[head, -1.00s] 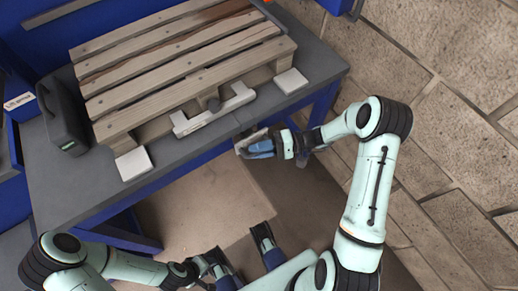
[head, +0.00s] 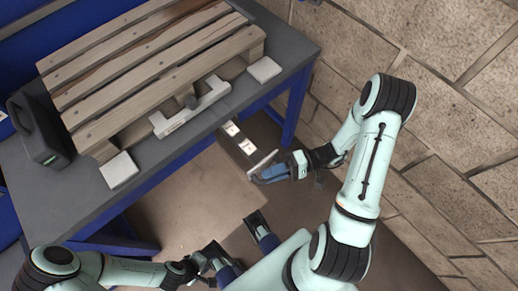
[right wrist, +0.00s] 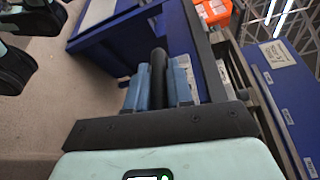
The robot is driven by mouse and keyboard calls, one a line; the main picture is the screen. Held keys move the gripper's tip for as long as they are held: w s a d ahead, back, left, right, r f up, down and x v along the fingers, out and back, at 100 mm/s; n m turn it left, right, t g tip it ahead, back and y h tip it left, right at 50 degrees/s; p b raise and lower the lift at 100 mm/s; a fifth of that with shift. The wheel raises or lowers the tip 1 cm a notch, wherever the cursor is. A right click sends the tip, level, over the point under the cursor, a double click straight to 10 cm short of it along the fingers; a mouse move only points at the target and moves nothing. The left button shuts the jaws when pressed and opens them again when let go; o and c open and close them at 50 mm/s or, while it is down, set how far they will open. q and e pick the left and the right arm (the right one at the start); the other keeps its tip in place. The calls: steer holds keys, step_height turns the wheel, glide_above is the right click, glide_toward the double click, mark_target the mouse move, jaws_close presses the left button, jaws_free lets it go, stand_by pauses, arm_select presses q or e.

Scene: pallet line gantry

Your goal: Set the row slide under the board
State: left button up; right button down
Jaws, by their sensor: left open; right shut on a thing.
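The row slide seems to be the dark narrow piece with white squares (head: 237,138) at my right gripper (head: 268,172); part of it is hidden. The right gripper is shut, with a pale plate at its fingers, off the bench's front edge. In the right wrist view its blue fingers (right wrist: 160,85) close on a dark upright grip (right wrist: 158,70). The wooden pallet boards (head: 150,65) lie on the bench. My left gripper (head: 222,262) is open, low and apart from the bench.
The grey bench (head: 80,200) has blue legs. Pale blocks lie at the pallet's front corners, left (head: 119,169) and right (head: 264,69). A dark case (head: 38,130) stands left of the pallet. An orange box (right wrist: 212,10) shows in the right wrist view. Floor before the bench is clear.

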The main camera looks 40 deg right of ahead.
steer(key=shift+s+d, duration=0.15)
steer(key=shift+s, duration=1.15)
steer(key=c, duration=1.2)
jaws_free()
steer(key=shift+s, duration=0.1)
steer(key=shift+c, duration=0.2)
steer(key=shift+o, duration=0.7)
steer(key=shift+s, duration=0.1)
steer(key=v, duration=1.3)
steer(key=shift+d, duration=0.25)
